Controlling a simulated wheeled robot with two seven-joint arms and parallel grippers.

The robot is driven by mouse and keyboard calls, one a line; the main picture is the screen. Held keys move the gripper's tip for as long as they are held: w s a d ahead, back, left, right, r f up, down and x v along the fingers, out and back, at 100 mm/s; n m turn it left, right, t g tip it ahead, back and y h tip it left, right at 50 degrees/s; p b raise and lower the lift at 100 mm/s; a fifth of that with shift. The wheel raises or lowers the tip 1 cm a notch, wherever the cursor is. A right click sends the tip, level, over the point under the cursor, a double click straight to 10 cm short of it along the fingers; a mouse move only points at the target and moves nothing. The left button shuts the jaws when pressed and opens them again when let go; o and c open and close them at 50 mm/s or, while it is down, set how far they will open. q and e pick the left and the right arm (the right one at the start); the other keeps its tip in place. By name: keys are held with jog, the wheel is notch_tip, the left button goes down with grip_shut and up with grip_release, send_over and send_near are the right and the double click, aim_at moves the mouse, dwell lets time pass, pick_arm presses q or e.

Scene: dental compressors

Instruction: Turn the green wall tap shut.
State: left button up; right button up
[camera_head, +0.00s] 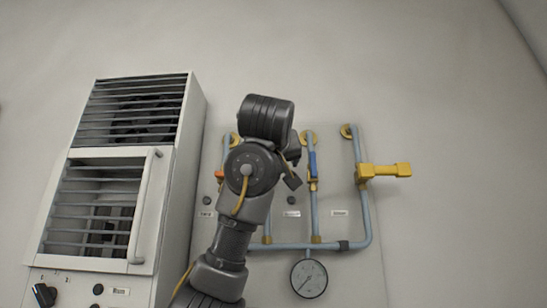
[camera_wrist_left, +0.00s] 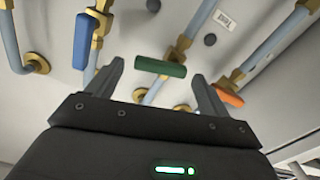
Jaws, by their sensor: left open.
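The green tap handle (camera_wrist_left: 160,67) shows in the left wrist view, lying at an angle across its blue-grey pipe. My left gripper (camera_wrist_left: 157,71) is open, with one finger on either side of the handle. Gaps show between the handle's ends and the fingers; I cannot tell how far the handle is in depth. In the head view my left arm stands in front of the wall panel and hides the green tap; the fingers are mostly hidden there too. My right gripper is in neither view.
A blue handle (camera_head: 312,163) and an orange handle (camera_head: 219,176) flank the hidden tap. A yellow handle (camera_head: 385,170) projects at the right. A gauge (camera_head: 309,278) hangs below the pipes. A vented cabinet (camera_head: 180,180) stands left; the wall right is clear.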

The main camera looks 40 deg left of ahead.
pick_arm(q)
jog(key=shift+w+a, duration=0.3)
jog(key=shift+w, duration=0.1)
jog(key=c, duration=1)
jog(key=m+b, duration=0.1)
jog(key=m, duration=0.2)
jog(key=shift+d+f+b, duration=0.15)
jog(key=shift+f+b, duration=0.15)
jog(key=shift+b, duration=0.1)
jog(key=o, duration=1)
